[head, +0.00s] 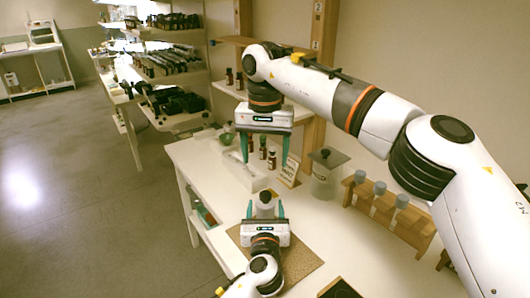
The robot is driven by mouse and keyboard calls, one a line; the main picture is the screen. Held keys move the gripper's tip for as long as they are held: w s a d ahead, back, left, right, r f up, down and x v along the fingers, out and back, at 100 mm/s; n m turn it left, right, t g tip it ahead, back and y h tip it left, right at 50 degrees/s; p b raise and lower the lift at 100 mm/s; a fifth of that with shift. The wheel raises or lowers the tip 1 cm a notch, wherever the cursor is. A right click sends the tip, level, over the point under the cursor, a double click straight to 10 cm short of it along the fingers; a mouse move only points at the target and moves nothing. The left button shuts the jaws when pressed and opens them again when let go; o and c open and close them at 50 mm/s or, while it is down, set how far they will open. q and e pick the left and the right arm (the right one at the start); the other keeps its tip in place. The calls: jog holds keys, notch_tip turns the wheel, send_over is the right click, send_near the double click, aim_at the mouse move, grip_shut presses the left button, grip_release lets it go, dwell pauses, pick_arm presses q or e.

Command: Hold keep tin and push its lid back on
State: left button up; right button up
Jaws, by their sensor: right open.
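A squarish translucent container (323,180) with a dark knobbed top stands to the right, apart from both grippers.
A white tray (252,182), small dark bottles (272,160) and a printed card (290,170) stand behind the cork mat (300,262). A wooden rack (385,208) with blue-grey-topped tubes is at the right. Shelves (170,62) stand at the back left.

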pick_arm(q)
jog(key=s, duration=1.2)
jog(key=shift+b, duration=0.3)
